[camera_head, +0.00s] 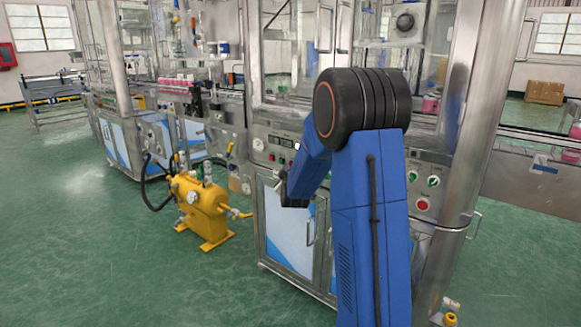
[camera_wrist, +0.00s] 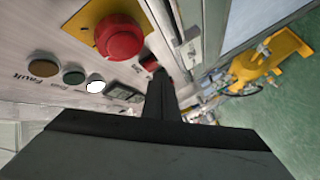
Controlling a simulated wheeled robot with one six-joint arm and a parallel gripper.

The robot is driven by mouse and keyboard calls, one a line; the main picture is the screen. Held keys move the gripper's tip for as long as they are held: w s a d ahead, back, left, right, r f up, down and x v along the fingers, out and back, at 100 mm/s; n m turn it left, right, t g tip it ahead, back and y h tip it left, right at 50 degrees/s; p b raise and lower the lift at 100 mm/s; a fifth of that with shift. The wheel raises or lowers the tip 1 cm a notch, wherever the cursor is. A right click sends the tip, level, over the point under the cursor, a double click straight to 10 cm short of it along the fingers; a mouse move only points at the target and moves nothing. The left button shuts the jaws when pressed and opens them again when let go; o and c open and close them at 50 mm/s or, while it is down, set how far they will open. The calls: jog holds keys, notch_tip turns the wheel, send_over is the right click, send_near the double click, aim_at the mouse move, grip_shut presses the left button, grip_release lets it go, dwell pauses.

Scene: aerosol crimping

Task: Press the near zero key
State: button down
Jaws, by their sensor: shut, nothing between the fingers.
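My gripper (camera_wrist: 160,82) is shut and empty. Its dark fingers are close to the control panel (camera_wrist: 70,25) in the wrist view, but I cannot tell if they touch it. Small dark display units (camera_wrist: 124,92) sit on the panel left of the fingers; they also show in the head view (camera_head: 283,142). No zero key can be made out, as any keys there are too small or hidden. In the head view my gripper (camera_head: 281,182) is in front of the steel cabinet, below the displays, partly hidden by my blue arm.
The panel also carries a large red button (camera_wrist: 120,38) on a yellow plate, a white lamp (camera_wrist: 95,87), a green button (camera_wrist: 73,77) and a brown one (camera_wrist: 43,68). A yellow pump unit (camera_head: 200,205) stands on the floor left of the cabinet.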

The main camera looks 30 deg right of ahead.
jog(key=shift+s+a, duration=0.1)
jog(key=shift+a, duration=0.15)
jog(key=shift+s+a, duration=0.3)
jog(key=shift+a, duration=0.5)
jog(key=shift+s+a, duration=0.25)
jog(key=shift+a, duration=0.5)
jog(key=shift+s+a, duration=0.3)
jog(key=shift+a, duration=0.5)
